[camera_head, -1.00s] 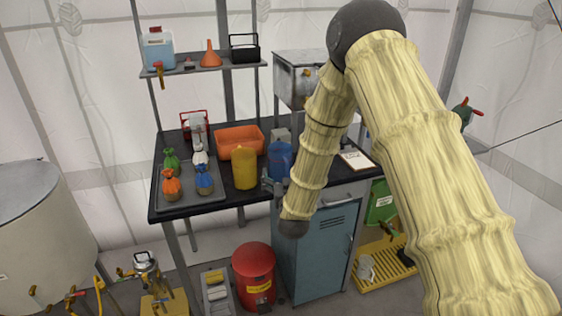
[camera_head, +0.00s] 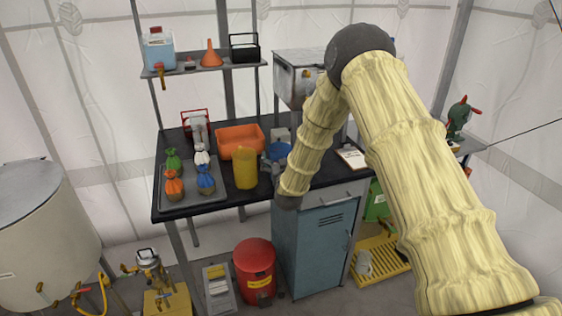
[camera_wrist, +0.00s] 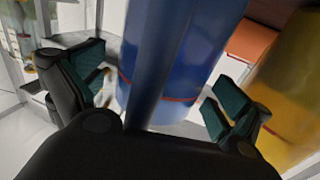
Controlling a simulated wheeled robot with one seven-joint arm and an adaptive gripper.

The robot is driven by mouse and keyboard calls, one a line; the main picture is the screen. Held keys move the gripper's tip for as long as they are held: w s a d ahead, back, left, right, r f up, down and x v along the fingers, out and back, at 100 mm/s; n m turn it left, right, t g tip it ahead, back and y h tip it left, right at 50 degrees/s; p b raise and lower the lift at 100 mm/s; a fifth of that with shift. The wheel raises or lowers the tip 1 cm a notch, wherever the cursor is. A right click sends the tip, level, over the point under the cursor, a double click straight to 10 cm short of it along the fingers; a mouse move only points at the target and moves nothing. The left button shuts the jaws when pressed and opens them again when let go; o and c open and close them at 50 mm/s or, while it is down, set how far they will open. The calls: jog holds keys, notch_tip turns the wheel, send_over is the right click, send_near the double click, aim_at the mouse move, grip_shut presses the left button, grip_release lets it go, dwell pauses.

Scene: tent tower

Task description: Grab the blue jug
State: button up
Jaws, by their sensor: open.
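The blue jug (camera_head: 279,151) stands on the dark tabletop, partly hidden behind my gripper and arm. In the wrist view the jug (camera_wrist: 198,50) fills the middle, with its darker upright handle towards the camera and a red line round its body. My gripper (camera_head: 268,167) is at the near side of the jug. In the wrist view my open gripper (camera_wrist: 155,98) has one finger on each side of the handle, with the jug's body just beyond. I cannot tell whether a finger touches it.
A yellow jug (camera_head: 245,168) stands close on the left, also near the right finger in the wrist view (camera_wrist: 288,95). An orange tub (camera_head: 240,138) is behind. A tray (camera_head: 196,208) with several tied bags is further left. A clipboard (camera_head: 352,157) lies to the right.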

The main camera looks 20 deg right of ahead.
jog(key=shift+w, duration=0.1)
jog(key=c, duration=1.1)
jog(key=shift+o, duration=0.2)
jog(key=shift+r, duration=0.1)
